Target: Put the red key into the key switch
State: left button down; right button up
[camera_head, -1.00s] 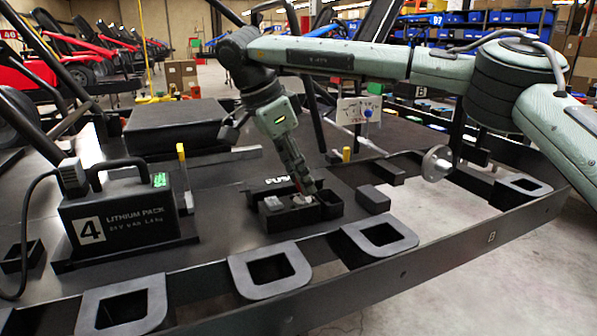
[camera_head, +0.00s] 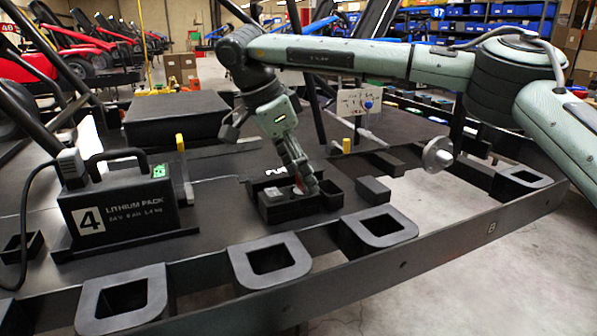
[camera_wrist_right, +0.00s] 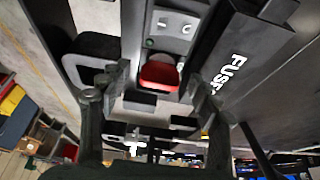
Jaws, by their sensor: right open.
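The red key (camera_wrist_right: 160,72) shows as a red block between the fingers of my right gripper (camera_wrist_right: 155,82) in the right wrist view. The fingers stand apart on either side of it, with gaps. In the head view my right gripper (camera_head: 304,184) points down into a black open box, and only a little red shows at its tip. A grey panel (camera_wrist_right: 174,27) with a small green dot and a slot-like mark lies just beyond the red key; it may be the key switch. Whether the key sits in it, I cannot tell. My left gripper is out of view.
The black box (camera_head: 277,212) stands on the dark deck, with a small black block (camera_head: 373,189) to its right. A lithium pack (camera_head: 125,205) marked 4 stands at left. Square-holed brackets (camera_head: 270,262) line the front rail. Some deck behind is clear.

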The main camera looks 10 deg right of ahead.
jog(key=shift+r, duration=0.1)
jog(key=v, duration=1.1)
jog(key=shift+a+r, duration=0.2)
jog(key=shift+r, duration=0.15)
